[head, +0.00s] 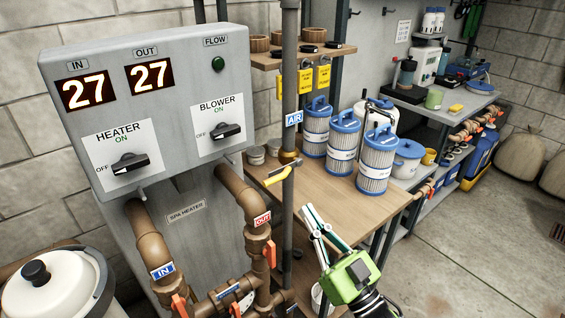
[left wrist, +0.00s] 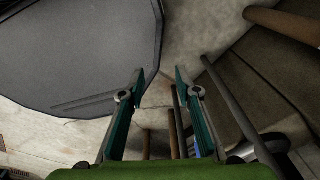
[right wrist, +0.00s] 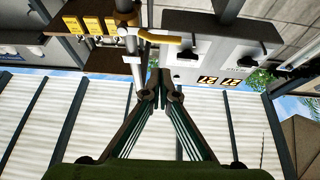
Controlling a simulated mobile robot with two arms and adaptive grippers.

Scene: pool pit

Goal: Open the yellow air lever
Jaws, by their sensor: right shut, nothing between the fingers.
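The yellow air lever (head: 279,177) sits on a brass valve on the vertical grey pipe under the blue AIR tag (head: 293,119). Its handle sticks out to the left, crosswise to the pipe. The lever also shows in the right wrist view (right wrist: 161,38), just beyond my fingertips. My right gripper (head: 308,209) is shut and empty, below and to the right of the lever in the head view, apart from it. My left gripper (left wrist: 160,73) is open and empty in the left wrist view; it is outside the head view.
The grey spa heater panel (head: 150,105) stands left of the pipe. Brown pipes with orange valve handles (head: 269,254) run below it. A wooden bench (head: 335,205) with several blue-capped filters (head: 378,160) lies behind and right. Open floor (head: 480,235) is at the right.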

